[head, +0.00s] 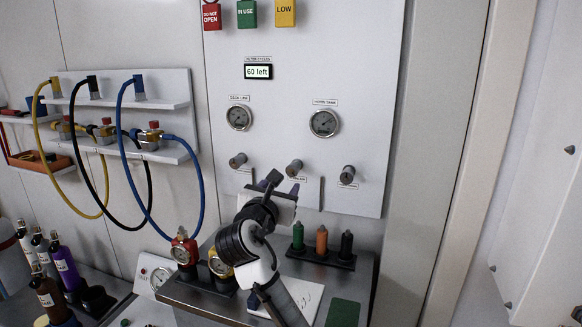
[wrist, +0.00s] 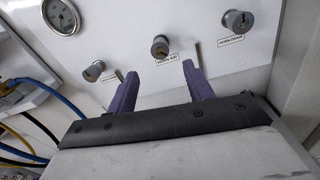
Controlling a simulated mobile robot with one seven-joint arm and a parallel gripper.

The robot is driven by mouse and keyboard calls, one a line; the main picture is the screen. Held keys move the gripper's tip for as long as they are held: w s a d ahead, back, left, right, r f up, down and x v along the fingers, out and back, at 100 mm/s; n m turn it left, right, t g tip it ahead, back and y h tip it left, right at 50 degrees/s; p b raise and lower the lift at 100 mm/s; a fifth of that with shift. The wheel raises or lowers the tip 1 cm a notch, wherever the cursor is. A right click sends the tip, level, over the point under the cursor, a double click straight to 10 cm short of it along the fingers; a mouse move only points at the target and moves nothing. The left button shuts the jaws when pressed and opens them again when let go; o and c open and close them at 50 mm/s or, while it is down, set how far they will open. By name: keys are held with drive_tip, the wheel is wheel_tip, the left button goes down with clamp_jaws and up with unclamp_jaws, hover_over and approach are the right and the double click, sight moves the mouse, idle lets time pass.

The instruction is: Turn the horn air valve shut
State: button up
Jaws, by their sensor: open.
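The horn air valve (wrist: 160,48) is the middle of three round grey knobs on the white panel, with a "HORN AIR" label beneath it in the wrist view. It also shows in the head view (head: 295,168). A slot-like mark shows on its face; whether it is open or shut I cannot tell. My gripper (wrist: 163,74) is open and empty, its two purple fingers apart and pointing at the panel. The knob shows beyond the gap between them, apart from the fingers. In the head view my gripper (head: 280,186) is just below the knob.
Similar knobs flank it: a left one (head: 238,160) and the horn drain knob (wrist: 238,21). Thin grey rods (wrist: 199,56) show near the fingers. Gauges (head: 324,122) sit above. Colored bottles (head: 321,240) stand on the bench below, and hoses (head: 122,150) hang at left.

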sight(292, 171)
drive_tip(key=p+x, duration=0.2)
drive_tip(key=x, duration=0.8)
drive_tip(key=shift+p, duration=0.3)
drive_tip(key=shift+c, duration=0.2)
drive_tip(key=c, duration=0.9)
